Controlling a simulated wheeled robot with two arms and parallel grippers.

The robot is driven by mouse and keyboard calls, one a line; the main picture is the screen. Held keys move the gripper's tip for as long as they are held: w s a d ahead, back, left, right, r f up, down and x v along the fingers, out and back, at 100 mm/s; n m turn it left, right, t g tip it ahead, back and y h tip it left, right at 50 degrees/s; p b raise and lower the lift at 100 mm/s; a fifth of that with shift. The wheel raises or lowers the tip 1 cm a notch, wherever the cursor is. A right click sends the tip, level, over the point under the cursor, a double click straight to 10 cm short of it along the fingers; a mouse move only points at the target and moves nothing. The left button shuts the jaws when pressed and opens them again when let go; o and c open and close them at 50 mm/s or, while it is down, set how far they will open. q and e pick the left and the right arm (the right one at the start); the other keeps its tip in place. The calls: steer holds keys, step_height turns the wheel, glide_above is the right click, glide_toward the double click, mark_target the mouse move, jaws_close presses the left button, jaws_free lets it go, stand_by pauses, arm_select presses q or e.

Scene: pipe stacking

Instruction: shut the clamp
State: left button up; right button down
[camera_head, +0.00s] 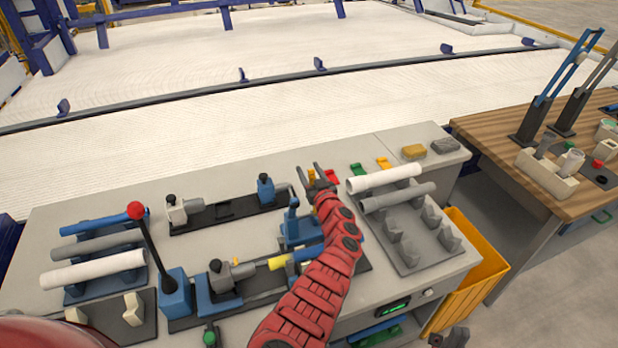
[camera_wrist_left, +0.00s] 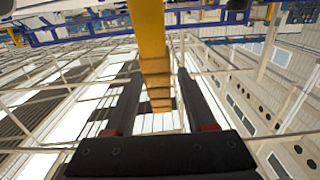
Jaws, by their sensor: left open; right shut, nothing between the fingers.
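The clamp cannot be singled out for sure. A blue fixture with an upright lever (camera_head: 293,222) stands mid-bench, just left of my left forearm. A blue base with a long black lever and red ball (camera_head: 137,211) stands further left. Between them, a grey fixture (camera_head: 222,272) lies in line with a yellow-ended pipe (camera_head: 284,260). My left gripper (camera_head: 311,172) is open and empty, above the back of the bench. The left wrist view shows its spread fingers (camera_wrist_left: 158,95) against the ceiling. My right gripper (camera_head: 453,337) just shows at the bottom edge, shut and empty.
Pipes lie on a left rack (camera_head: 105,240), with a white pipe (camera_head: 385,178) and a grey pipe (camera_head: 398,196) on the right rack. A rear fixture rail (camera_head: 225,210) lies behind. A yellow bin (camera_head: 478,262) and wooden table (camera_head: 500,128) stand right. A yellow beam (camera_wrist_left: 150,40) hangs overhead.

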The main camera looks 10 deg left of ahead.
arm_select(q)
steer(key=shift+w+r, duration=0.1)
steer(key=shift+r, duration=0.05)
steer(key=shift+c, duration=0.3)
steer(key=shift+a, duration=0.1)
jaws_close()
stand_by(1.0)
